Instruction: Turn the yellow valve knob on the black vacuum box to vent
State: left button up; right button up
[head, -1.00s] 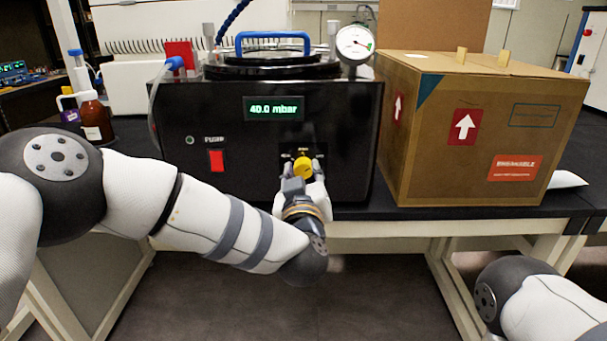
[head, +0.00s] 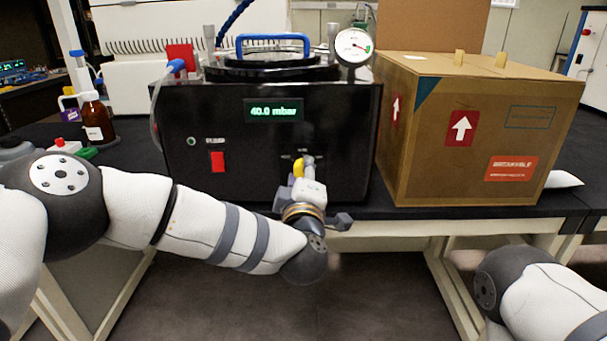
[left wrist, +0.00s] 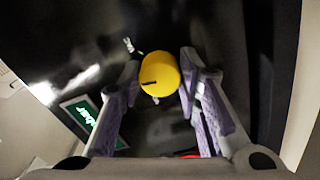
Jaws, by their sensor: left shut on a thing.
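The black vacuum box (head: 235,110) stands on the bench, its green display (head: 273,110) reading 40.0 mbar. The yellow valve knob (head: 298,168) is low on its front face, partly hidden by my left gripper (head: 304,166). In the left wrist view the round yellow knob (left wrist: 160,75), with a short black line on its face, sits between the fingertips of my left gripper (left wrist: 162,78). That gripper is shut on the knob and rolled over to one side. The labels around the knob are too small to read. My right gripper is out of view; only part of that arm shows at lower right.
A cardboard box (head: 430,150) stands close to the right of the vacuum box. A red switch (head: 217,162) is on the front face to the left. A dial gauge (head: 353,46) is on top. A brown bottle (head: 97,119) stands at left.

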pick_arm(q)
jog(key=shift+r+n+b, duration=0.1)
jog(key=shift+n+b, duration=1)
jog(key=shift+n, duration=5.7)
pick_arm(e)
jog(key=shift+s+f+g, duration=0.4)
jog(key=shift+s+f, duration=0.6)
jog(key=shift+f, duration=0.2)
pick_arm(q)
jog(key=shift+r, duration=0.1)
jog(key=o, duration=1.1)
jog(key=shift+o, duration=0.2)
jog(key=s, duration=1.2)
jog(key=shift+a, duration=0.2)
